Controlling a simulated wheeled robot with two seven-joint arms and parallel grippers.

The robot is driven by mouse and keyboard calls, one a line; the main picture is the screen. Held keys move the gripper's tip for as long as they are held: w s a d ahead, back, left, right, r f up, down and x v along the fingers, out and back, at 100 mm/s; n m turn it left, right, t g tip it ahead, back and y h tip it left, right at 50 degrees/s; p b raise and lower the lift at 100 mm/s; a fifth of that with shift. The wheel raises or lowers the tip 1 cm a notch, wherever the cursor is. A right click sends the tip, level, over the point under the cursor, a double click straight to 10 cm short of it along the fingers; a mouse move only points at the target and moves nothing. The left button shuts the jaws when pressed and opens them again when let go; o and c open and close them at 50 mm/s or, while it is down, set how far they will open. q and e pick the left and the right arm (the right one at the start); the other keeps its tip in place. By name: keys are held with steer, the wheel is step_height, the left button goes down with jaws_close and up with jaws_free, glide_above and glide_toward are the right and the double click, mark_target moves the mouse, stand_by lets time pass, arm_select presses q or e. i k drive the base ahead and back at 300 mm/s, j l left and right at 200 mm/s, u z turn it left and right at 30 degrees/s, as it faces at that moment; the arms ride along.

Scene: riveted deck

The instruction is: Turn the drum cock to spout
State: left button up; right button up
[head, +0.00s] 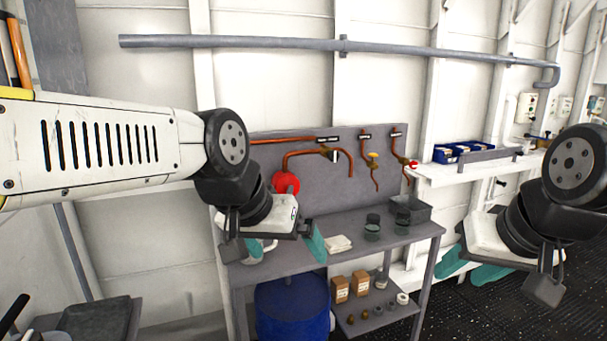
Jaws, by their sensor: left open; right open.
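A grey backboard (320,200) behind the bench carries copper pipes with small taps under dark labels too small to read. A blue drum (292,310) stands under the bench. My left gripper (286,247) is open and empty, in front of the bench, below the cock in the picture.
A red round object (285,183) is partly behind my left arm. Boxes (340,289) and small parts fill the lower shelf. Blue bins (463,151) stand at right.

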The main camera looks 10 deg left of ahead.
mark_target(333, 156)
steer(key=i+j+u, duration=0.2)
steer(key=i, duration=0.45)
steer(key=i+j+u, duration=0.2)
steer(key=i, duration=0.5)
